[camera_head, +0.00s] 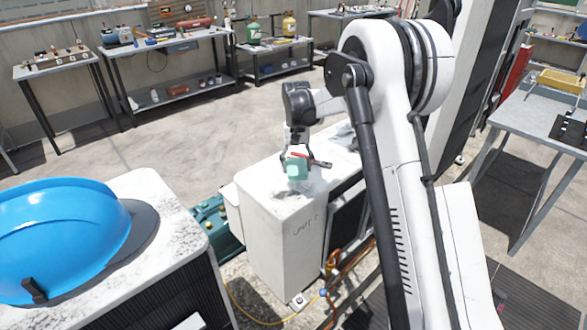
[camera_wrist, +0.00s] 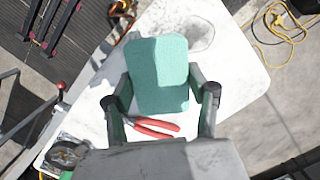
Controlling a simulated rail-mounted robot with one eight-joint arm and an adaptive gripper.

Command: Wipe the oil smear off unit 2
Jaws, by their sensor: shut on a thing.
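The white condenser unit 2 (camera_head: 298,245) stands in the middle of the head view, with handwriting on its side. A grey oil smear (camera_head: 290,191) lies on its top near the front edge; it also shows at the top of the wrist view (camera_wrist: 198,33). My gripper (camera_head: 296,158) is over the unit's top and shut on a teal block-like pad (camera_wrist: 158,75). The pad (camera_head: 296,168) is just behind the smear in the head view. I cannot tell whether it touches the top. Red-handled pliers (camera_wrist: 152,127) lie on the top, partly hidden by my gripper.
A blue hard hat (camera_head: 60,235) sits on another white unit (camera_head: 150,200) at front left. A teal device (camera_head: 212,222), copper pipes (camera_head: 345,268) and a yellow hose (camera_head: 250,310) are near unit 2's base. Workbenches line the back, and open concrete floor lies between.

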